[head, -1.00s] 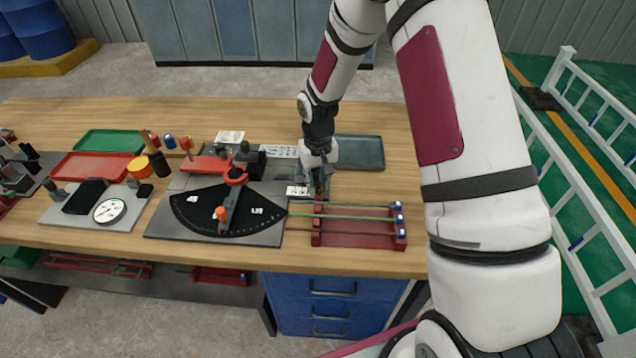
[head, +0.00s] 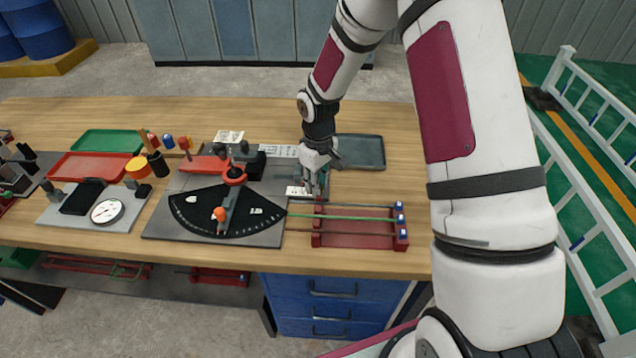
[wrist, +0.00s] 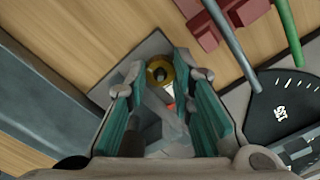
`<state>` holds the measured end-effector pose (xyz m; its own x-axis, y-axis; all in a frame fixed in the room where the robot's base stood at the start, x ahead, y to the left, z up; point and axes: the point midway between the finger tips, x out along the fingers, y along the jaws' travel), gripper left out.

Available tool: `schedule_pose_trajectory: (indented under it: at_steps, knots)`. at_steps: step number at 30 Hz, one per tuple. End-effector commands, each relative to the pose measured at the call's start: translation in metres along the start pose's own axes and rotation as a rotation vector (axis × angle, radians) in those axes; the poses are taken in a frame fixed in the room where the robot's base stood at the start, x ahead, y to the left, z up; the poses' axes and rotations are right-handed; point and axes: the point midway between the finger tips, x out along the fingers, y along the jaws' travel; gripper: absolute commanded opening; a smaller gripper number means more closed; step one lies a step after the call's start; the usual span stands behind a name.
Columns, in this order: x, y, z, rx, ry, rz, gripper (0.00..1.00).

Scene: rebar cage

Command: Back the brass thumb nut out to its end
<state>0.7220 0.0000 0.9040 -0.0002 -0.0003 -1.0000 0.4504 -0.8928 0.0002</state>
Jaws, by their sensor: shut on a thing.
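The brass thumb nut (wrist: 158,69) shows in the wrist view as a round, gold-coloured ring with a dark centre. It sits between the tips of my gripper (wrist: 162,82), whose teal-padded fingers are shut on it from both sides. A grey metal part with a small red and white mark lies below the nut, between the fingers. In the head view my gripper (head: 316,190) points down at the right end of the grey bending fixture (head: 265,238). The nut cannot be made out there, so how far out it stands cannot be told.
The black angle dial (head: 190,207) lies left of my gripper. A red rack (head: 345,240) with several rods stands close on the right. A grey tray (head: 361,152) lies behind. Red and green trays are at the left.

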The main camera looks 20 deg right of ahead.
Motion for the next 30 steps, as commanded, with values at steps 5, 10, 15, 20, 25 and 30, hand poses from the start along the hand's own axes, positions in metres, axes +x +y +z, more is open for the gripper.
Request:
schedule_pose_trajectory:
  at_steps: [5, 10, 15, 20, 25, 30]
  knots:
    - [-0.0002, -0.0004, -0.0001, -0.049, 0.0, -0.001, 0.0]
    - [-0.0003, -0.0005, -0.0001, -0.065, 0.0, -0.001, 0.0]
    - [-0.0003, -0.0006, -0.0001, -0.066, 0.001, -0.001, 0.0]
    - [-0.0003, -0.0006, -0.0001, -0.066, 0.001, -0.001, 0.26]
    - [-0.0002, -0.0005, -0.0001, -0.065, 0.0, -0.001, 0.42]
    - [-0.0001, -0.0003, 0.0, -0.064, 0.0, 0.0, 0.42]
